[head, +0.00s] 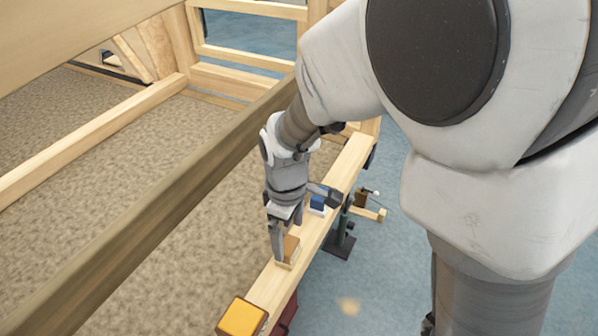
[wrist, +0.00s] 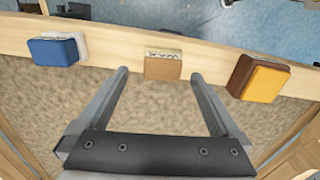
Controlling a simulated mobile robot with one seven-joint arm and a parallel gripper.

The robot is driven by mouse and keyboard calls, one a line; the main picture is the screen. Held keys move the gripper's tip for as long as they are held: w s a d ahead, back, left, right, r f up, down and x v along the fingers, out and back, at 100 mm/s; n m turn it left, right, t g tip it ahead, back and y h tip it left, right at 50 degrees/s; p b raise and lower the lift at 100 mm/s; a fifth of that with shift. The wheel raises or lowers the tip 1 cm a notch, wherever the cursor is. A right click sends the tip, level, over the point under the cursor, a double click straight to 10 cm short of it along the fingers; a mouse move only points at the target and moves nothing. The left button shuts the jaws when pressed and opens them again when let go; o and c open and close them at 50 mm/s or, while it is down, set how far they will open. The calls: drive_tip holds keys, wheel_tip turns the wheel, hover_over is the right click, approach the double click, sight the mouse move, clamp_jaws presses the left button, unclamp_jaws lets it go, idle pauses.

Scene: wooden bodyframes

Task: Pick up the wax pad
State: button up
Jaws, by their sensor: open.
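The wax pad (wrist: 163,66) is a small tan-brown block with lettering on a pale top edge. It sits on a light wooden beam, in the upper middle of the wrist view. In the head view the wax pad (head: 290,247) is on the beam, partly hidden by my gripper (head: 287,240). My gripper is open and empty. In the wrist view its two fingertips (wrist: 160,76) lie to either side of the pad in the picture, with gaps. I cannot tell whether they are level with it.
A blue block with a white base (wrist: 55,50) sits left of the pad; an orange-and-brown block (wrist: 258,79) sits right. All are on the narrow beam (wrist: 115,52). In the head view a long dark wooden rail (head: 160,205) runs beside my arm. Carpet lies below.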

sight(288, 245)
wheel_tip(288, 245, down, 4)
drive_tip(key=shift+s+a+f+b, duration=0.1)
drive_tip(key=shift+s+f+b, duration=0.1)
drive_tip(key=shift+b, duration=0.55)
drive_tip(key=shift+r, duration=0.1)
drive_tip(key=c, duration=1.4)
